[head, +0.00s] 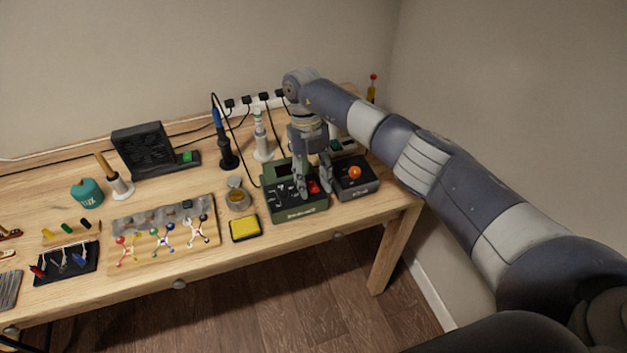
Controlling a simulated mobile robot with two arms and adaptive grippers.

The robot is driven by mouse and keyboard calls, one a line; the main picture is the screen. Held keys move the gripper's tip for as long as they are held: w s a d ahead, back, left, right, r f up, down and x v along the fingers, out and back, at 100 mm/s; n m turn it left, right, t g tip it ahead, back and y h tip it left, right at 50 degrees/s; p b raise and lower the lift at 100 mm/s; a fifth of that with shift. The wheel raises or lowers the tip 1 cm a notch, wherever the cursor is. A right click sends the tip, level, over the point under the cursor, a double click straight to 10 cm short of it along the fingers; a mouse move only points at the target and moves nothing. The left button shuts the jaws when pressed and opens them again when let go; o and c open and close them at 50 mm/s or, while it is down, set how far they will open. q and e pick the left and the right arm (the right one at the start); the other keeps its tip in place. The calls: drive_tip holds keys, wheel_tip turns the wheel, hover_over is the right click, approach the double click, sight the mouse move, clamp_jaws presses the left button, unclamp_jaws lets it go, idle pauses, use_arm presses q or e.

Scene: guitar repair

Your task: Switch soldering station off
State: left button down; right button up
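The soldering station is a dark green box (300,213) near the table's front edge, right of centre. A red switch (313,187) shows on its top at the right. My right gripper (314,191) points down over the station. Its two fingers are apart, with the red switch showing between them in the picture. I cannot tell whether a finger touches the switch or which way the switch is set. The gripper hides part of the station's top. My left gripper is not in view.
A dark box with an orange knob (355,172) stands close to the right of the station. A yellow sponge (244,228) and a round tin (237,193) are to its left. A blue soldering iron in its stand (228,160) and a power strip (238,106) are behind.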

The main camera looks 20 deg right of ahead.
sight(309, 181)
drive_tip(key=v, duration=1.2)
drive_tip(key=shift+f, duration=0.1)
